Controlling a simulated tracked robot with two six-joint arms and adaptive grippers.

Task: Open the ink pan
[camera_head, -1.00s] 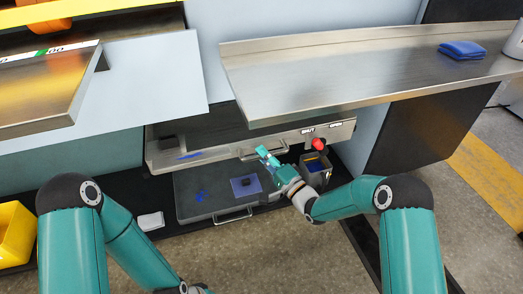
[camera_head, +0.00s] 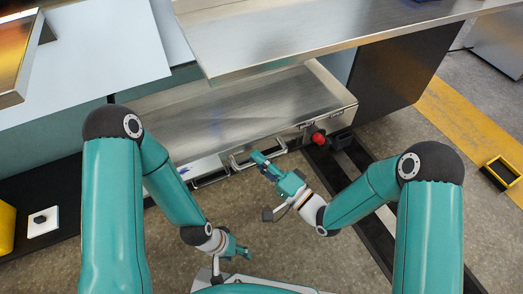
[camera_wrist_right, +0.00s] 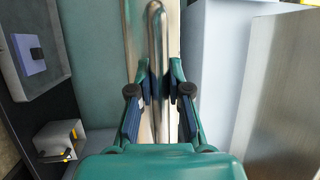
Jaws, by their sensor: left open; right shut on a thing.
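The ink pan (camera_head: 245,105) is a shiny metal drawer that extends out from under the steel worktop, with its inside bare in the head view. Its bar handle (camera_head: 240,164) is on the front face. My right gripper (camera_head: 262,163) is at this handle. In the right wrist view, the metal handle (camera_wrist_right: 155,35) runs between the fingers of my right gripper (camera_wrist_right: 160,92), which is shut on it. My left gripper (camera_head: 240,250) is open and empty, low in front of the pan, apart from it.
A red knob (camera_head: 318,137) is at the pan's right front corner. The steel worktop (camera_head: 300,35) overhangs the pan. A grey tray (camera_wrist_right: 48,75) with a blue pad shows in the right wrist view. Bare floor (camera_head: 310,245) lies in front.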

